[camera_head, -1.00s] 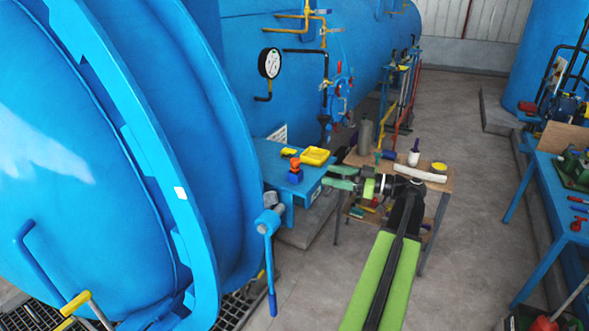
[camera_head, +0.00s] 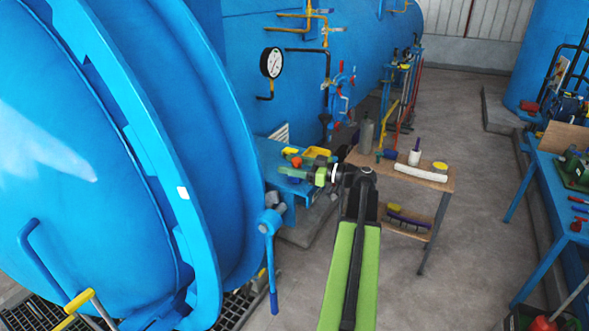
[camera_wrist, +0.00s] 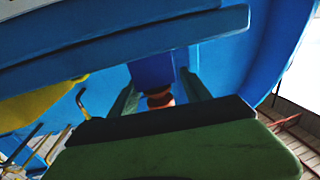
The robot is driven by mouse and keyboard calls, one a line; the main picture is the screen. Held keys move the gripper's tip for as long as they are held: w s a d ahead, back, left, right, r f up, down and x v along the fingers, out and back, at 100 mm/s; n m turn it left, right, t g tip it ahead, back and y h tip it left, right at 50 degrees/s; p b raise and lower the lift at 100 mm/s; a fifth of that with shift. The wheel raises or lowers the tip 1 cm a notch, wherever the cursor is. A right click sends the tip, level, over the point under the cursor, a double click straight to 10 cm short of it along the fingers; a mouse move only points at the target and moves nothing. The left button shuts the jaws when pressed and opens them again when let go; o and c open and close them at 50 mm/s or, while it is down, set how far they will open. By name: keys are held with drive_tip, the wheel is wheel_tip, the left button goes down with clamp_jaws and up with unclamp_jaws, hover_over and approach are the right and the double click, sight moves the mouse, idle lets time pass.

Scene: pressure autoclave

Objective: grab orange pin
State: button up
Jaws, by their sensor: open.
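The orange pin (camera_head: 297,162) stands on the small blue table beside the vessel, partly hidden by my gripper in the head view. In the wrist view the orange pin (camera_wrist: 160,98) shows as a small reddish-orange piece against a dark blue block (camera_wrist: 152,69). My gripper (camera_head: 291,173) is open, with green fingers pointing left at the pin. In the wrist view the fingers of my gripper (camera_wrist: 160,92) lie on both sides of the pin, apart from each other. I cannot tell whether they touch it.
A yellow tray (camera_head: 317,152) sits on the blue table (camera_head: 268,153), close behind my gripper. A wooden bench (camera_head: 436,184) with bottles and a white roll stands to the right. The large blue vessel (camera_head: 150,150) and its door handle (camera_head: 270,245) are at left.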

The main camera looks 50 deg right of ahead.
drive_tip(key=shift+w+a, duration=0.1)
drive_tip(key=shift+w, duration=0.25)
clamp_jaws()
